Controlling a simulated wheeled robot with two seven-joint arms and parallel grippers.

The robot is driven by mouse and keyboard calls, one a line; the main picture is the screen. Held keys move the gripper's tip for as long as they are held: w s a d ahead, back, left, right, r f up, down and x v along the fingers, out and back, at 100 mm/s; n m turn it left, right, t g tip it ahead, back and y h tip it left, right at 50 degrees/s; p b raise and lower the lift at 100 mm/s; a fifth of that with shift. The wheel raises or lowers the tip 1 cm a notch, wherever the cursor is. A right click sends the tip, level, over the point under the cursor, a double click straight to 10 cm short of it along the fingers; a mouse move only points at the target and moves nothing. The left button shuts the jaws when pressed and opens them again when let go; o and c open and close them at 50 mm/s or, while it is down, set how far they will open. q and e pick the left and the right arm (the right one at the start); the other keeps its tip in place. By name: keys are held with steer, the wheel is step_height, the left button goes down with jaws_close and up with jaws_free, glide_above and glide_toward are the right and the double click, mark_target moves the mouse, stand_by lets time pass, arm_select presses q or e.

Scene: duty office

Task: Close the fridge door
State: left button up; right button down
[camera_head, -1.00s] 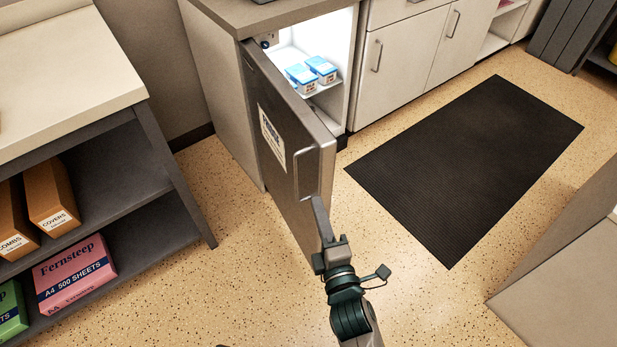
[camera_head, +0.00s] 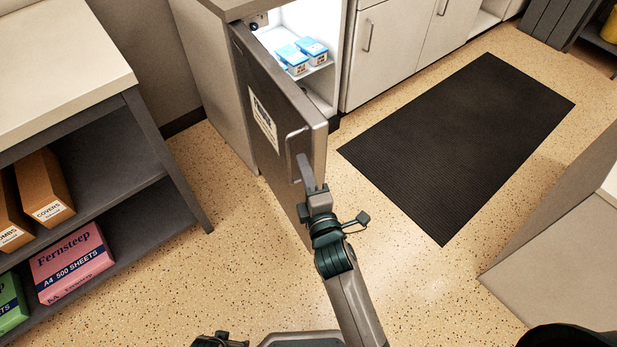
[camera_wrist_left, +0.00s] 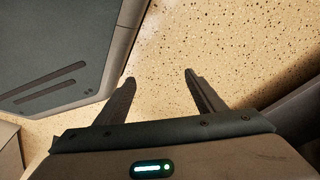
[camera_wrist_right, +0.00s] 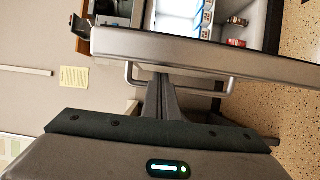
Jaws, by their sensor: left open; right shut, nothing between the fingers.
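The fridge door (camera_head: 275,115) stands wide open on the under-counter fridge, its lit inside (camera_head: 322,80) showing. The door has a paper label and a bar handle (camera_head: 292,152) near its free edge. My right gripper (camera_head: 305,165) is shut and empty, with its fingertips at the door by the handle. In the right wrist view the shut fingers (camera_wrist_right: 162,85) reach the handle bar (camera_wrist_right: 205,88) below the door edge; I cannot tell whether they press on it. My left gripper (camera_wrist_left: 158,85) is open and empty above the floor; only part of its arm shows low in the head view.
Blue-and-white cartons (camera_head: 302,55) stand on a fridge shelf. A dark mat (camera_head: 460,145) lies on the floor to the right. A shelf unit (camera_head: 150,150) with boxes and paper packs is at left. A pale cabinet or box (camera_head: 555,255) stands at lower right.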

steer(key=shift+x, duration=1.3)
